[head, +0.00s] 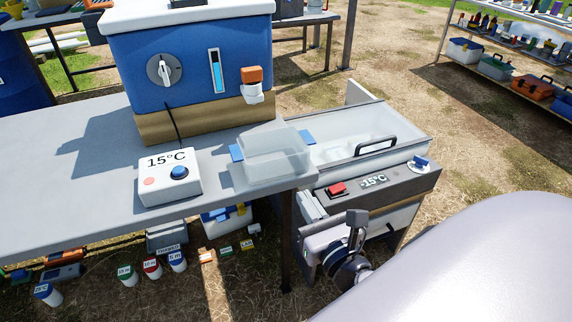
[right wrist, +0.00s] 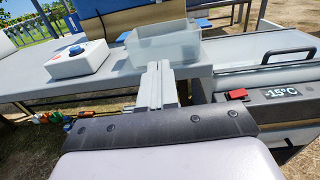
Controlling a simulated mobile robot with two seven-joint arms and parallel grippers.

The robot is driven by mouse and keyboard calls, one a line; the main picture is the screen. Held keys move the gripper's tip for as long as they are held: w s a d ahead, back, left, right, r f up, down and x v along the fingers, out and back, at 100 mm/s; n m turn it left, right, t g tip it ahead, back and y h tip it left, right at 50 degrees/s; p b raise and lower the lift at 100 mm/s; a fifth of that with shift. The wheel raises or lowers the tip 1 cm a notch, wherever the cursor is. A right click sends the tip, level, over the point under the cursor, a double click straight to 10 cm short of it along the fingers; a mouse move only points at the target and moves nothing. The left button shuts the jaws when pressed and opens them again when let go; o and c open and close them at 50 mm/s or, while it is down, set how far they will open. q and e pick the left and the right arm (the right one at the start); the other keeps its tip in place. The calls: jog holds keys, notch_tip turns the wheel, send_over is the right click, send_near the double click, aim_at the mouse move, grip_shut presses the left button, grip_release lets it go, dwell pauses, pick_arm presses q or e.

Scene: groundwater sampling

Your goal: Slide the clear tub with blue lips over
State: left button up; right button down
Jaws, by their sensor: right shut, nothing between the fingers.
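The clear tub (head: 275,160) with blue lips on its left and right sides sits on the grey table (head: 70,190) near its right end. It looks empty. It also shows in the right wrist view (right wrist: 165,48), just beyond my fingertips. My right gripper (head: 357,218) is shut and empty, in front of the -15°C chest and to the lower right of the tub. In the right wrist view its fingers (right wrist: 158,68) are together and point toward the tub; a gap to it cannot be judged. My left gripper is not in view.
A blue tank (head: 190,70) with an orange-handled tap (head: 252,85) stands behind. A white 15°C box (head: 168,178) is left of the tub. The -15°C chest (head: 405,190) with a black handle adjoins the table's right end. Several bottles lie below.

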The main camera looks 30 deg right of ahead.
aim_at(264, 134)
jog(key=w, duration=0.2)
jog(key=w+d, duration=0.1)
jog(key=w, duration=0.5)
jog(key=shift+w+d+p, duration=0.25)
jog(key=shift+d+p, duration=0.1)
jog(key=shift+p, duration=0.05)
jog(key=shift+w+d, duration=0.2)
jog(key=shift+w, duration=0.7)
jog(key=w, duration=0.3)
jog(key=w+d, duration=0.1)
jog(key=w, duration=0.3)
jog(key=w+d, duration=0.1)
jog(key=w, duration=0.3)
jog(key=shift+w+d+p, duration=0.15)
jog(key=shift+p, duration=0.25)
